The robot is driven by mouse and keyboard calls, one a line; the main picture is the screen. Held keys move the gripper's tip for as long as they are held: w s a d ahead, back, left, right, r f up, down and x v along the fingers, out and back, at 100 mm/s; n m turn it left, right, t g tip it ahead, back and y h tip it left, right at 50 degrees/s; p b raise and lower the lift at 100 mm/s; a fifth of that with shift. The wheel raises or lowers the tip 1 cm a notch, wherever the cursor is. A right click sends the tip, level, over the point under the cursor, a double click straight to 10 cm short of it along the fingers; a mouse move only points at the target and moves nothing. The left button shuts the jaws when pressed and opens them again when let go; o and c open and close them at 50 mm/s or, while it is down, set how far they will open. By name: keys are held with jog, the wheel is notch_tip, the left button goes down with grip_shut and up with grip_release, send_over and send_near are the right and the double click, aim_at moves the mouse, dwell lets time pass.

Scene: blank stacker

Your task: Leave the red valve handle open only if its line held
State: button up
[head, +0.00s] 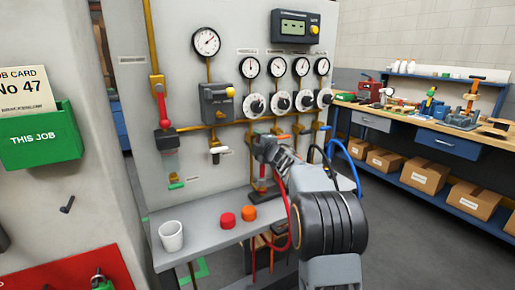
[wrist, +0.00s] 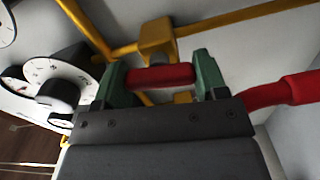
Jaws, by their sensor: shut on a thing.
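The red valve handle (wrist: 160,76) is a short red bar below a yellow valve body (wrist: 157,40) in the wrist view. The green fingers of my gripper (wrist: 162,82) stand at its two ends, shut on it. In the head view my gripper (head: 262,148) is at the panel below the row of small gauges, and it hides the handle there. A large gauge (head: 206,42) and several small gauges, one of them here (head: 250,67), hang on the panel; their readings are too small to tell.
A grey shelf (head: 200,243) below carries a white cup (head: 171,236), a red cap (head: 228,220) and an orange cap (head: 249,213). A red hose (wrist: 288,90) runs close beside my gripper. A green card holder (head: 40,136) is at left; a workbench (head: 425,135) is at right.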

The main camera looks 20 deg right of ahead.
jog(key=shift+f+n+b, duration=0.1)
jog(key=shift+n+b, duration=0.25)
jog(key=shift+n, duration=0.65)
jog(key=o, duration=0.9)
jog(key=shift+o, duration=0.2)
jog(key=s+d, duration=0.1)
jog(key=s, duration=1.2)
jog(key=shift+s+d+b, duration=0.25)
jog(key=shift+s+b, duration=0.15)
jog(key=shift+b, duration=0.05)
